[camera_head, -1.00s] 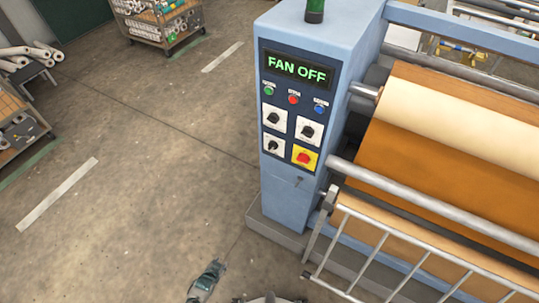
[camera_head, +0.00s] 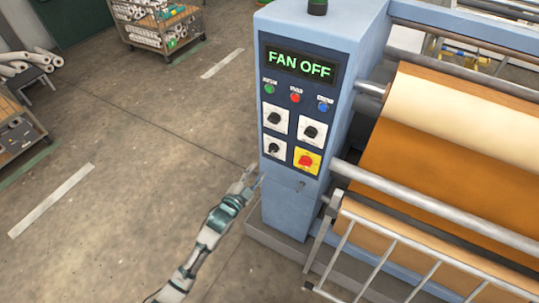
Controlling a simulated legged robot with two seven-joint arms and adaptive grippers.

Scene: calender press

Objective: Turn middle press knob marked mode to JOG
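The press control panel (camera_head: 290,113) faces me on a blue cabinet. It carries black rotary knobs on white plates: upper left (camera_head: 274,118), right (camera_head: 312,132) and lower left (camera_head: 274,147). Their markings are too small to read, so I cannot tell which is marked mode or where it points. My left gripper (camera_head: 252,177) is just left of the cabinet's lower front, below the knobs, and holds nothing that I can see. It is too small to tell if its fingers are open. My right gripper is out of view.
The display (camera_head: 300,65) reads FAN OFF above green, red and blue buttons. A red knob on a yellow plate (camera_head: 307,160) sits lower right. Rollers and a metal rail (camera_head: 400,262) stand to the right. Floor at left is clear, with carts farther back.

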